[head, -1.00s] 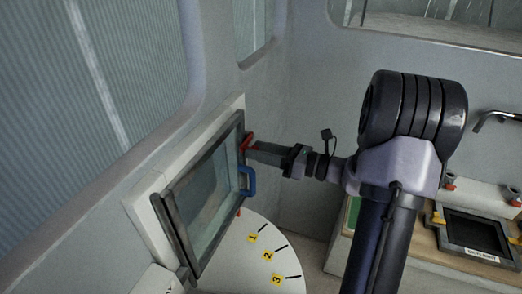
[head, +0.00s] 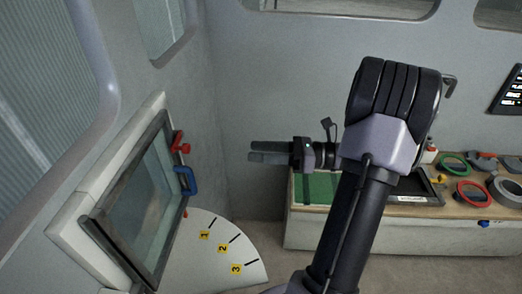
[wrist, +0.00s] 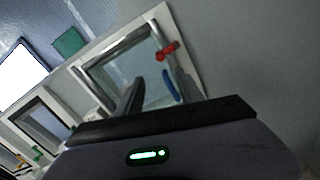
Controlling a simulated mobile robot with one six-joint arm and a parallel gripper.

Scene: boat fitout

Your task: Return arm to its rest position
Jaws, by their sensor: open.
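My gripper (head: 268,152) is held out to the left in the middle of the head view, open and empty, with bare wall behind it. My arm is bent, its dark joint to the right of the gripper. The gripper is apart from the framed hatch window (head: 145,200) at the left. On the hatch are a red handle (head: 179,144) and a blue handle (head: 187,181). The hatch also shows in the wrist view (wrist: 140,72), with the red handle (wrist: 167,51) and blue handle (wrist: 170,88). The dark gripper body fills the bottom of that view.
A white dial plate (head: 215,262) marked 1, 2, 3 lies below the hatch. At the right a bench (head: 385,232) carries a green mat (head: 312,190), a dark tray (head: 425,192), a green ring (head: 453,165) and a red ring (head: 473,192). Clear space lies between hatch and bench.

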